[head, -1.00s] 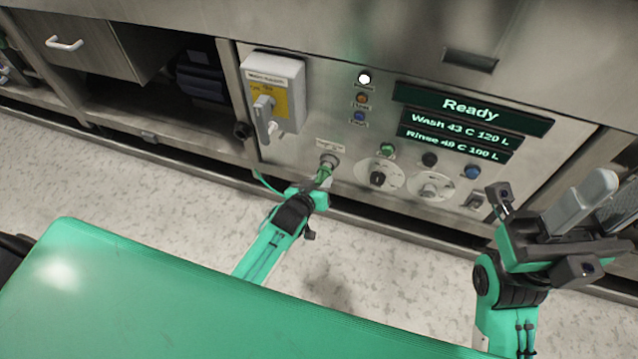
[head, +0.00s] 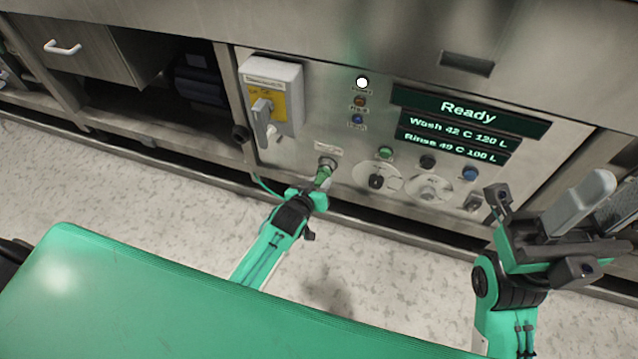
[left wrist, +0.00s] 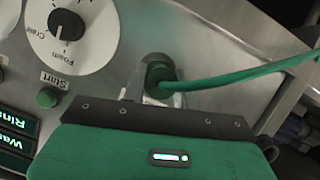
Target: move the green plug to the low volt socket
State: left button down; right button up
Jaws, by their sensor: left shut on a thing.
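The green plug (head: 323,178) is at a round metal socket (head: 327,163) low on the steel panel. Its front end meets the socket mouth; how deep it sits is hidden. A label above this socket is too small to read. My left gripper (head: 320,189) is shut on the plug from below. In the left wrist view the plug (left wrist: 160,76) shows beyond the gripper's dark front edge, with its green cable (left wrist: 235,78) running right. The fingers are mostly hidden there. My right gripper (head: 572,212) is away at the right, its finger gap unclear.
A grey switch box (head: 271,95) with a lever is up left of the socket. Round dials (head: 377,181), coloured buttons and a lit display (head: 468,112) are to the right. A green surface (head: 190,300) fills the near left. Pale floor is clear between.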

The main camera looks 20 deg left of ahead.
pick_arm(q)
jog(key=c, duration=1)
grip_release()
